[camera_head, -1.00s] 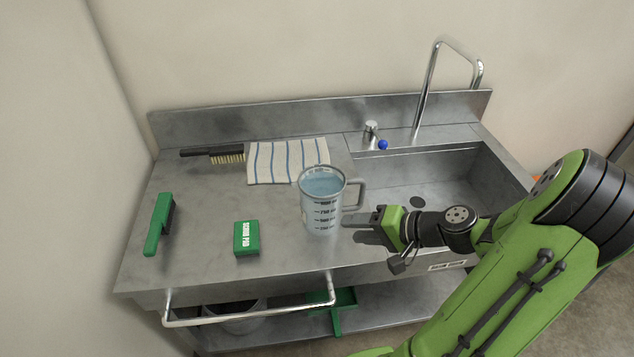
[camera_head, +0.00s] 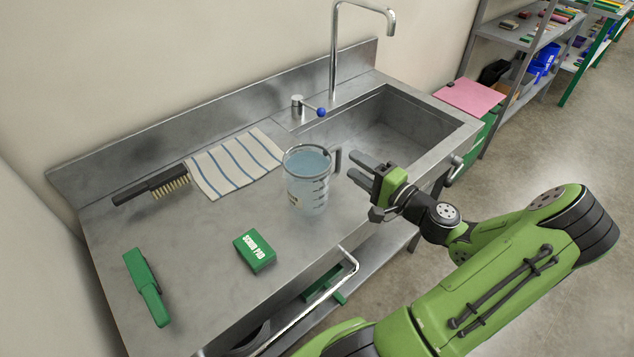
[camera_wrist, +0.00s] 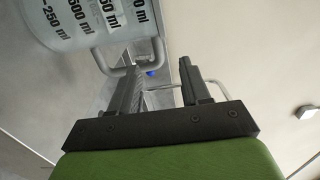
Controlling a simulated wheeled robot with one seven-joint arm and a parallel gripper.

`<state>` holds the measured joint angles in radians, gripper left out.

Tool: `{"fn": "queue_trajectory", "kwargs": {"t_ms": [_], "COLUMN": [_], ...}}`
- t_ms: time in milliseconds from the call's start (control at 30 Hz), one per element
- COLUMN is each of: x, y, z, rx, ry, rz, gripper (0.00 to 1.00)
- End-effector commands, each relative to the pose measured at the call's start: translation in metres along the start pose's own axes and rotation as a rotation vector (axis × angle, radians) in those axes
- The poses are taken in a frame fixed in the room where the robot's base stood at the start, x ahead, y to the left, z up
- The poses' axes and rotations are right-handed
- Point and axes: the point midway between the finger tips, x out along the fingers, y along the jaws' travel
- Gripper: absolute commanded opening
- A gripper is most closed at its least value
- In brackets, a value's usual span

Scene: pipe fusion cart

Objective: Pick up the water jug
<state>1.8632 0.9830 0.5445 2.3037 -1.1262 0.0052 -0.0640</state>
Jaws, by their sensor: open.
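The water jug (camera_head: 307,180) is a clear measuring jug with bluish water in it. It stands upright on the steel counter, left of the sink. Its handle (camera_head: 338,160) points right, toward the sink. In the wrist view the jug (camera_wrist: 80,18) fills the upper left, with printed ml marks, and its handle (camera_wrist: 128,62) shows just beyond the left finger. My gripper (camera_head: 357,171) is open and empty, just right of the jug with its fingers pointing left toward it. In the wrist view the gap between my fingers (camera_wrist: 160,75) holds nothing.
The sink basin (camera_head: 372,130) lies behind my gripper, with a tall faucet (camera_head: 334,50) and a blue-tipped lever (camera_head: 320,112). A rail (camera_head: 345,275) runs along the front.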

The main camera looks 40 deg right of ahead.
Motion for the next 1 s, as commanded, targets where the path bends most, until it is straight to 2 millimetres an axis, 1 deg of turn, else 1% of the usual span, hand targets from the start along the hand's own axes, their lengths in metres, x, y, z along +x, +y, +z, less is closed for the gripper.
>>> {"fn": "queue_trajectory", "kwargs": {"t_ms": [33, 100, 200, 333, 500, 600, 800, 867, 1000], "x": [0.014, 0.030, 0.046, 0.061, 0.093, 0.104, 0.105, 0.105, 0.104], "y": [0.001, 0.001, 0.001, 0.002, 0.004, 0.004, 0.004, 0.004, 0.004], "z": [0.002, 0.001, 0.001, 0.000, -0.002, -0.003, -0.003, -0.003, -0.003], "rx": [-0.002, -0.001, -0.001, -0.001, -0.002, 0.000, 0.000, 0.000, 0.000], "ry": [-0.007, -0.005, -0.004, -0.004, -0.004, -0.001, 0.000, 0.000, -0.001], "rz": [0.000, -0.001, 0.001, 0.001, 0.001, 0.002, 0.002, 0.002, 0.002], "gripper": [0.47, 0.47, 0.47, 0.47, 0.47, 0.47, 0.47, 0.39, 0.18]}}
